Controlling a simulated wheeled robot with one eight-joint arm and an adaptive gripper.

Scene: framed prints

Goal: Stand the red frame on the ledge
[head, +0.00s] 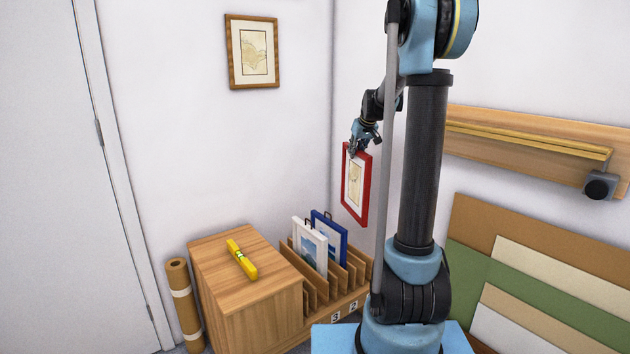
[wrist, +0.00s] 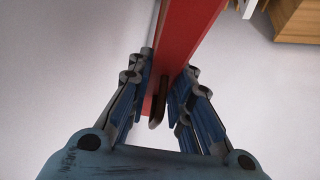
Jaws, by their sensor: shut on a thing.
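The red frame (head: 367,190) holds a pale print and hangs upright in the air from my gripper (head: 358,151), beside the right-hand wall in the head view. In the wrist view the red frame (wrist: 187,40) runs between the two blue-padded fingers of my gripper (wrist: 164,100), which are shut on its top edge.
A slotted wooden rack (head: 309,290) holds a white frame (head: 309,245) and a blue frame (head: 329,236) below the red frame. A wooden cabinet (head: 240,300) bears a yellow level (head: 242,260). Boards (head: 540,260) lean at right. A wood-framed print (head: 252,51) hangs on the wall.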

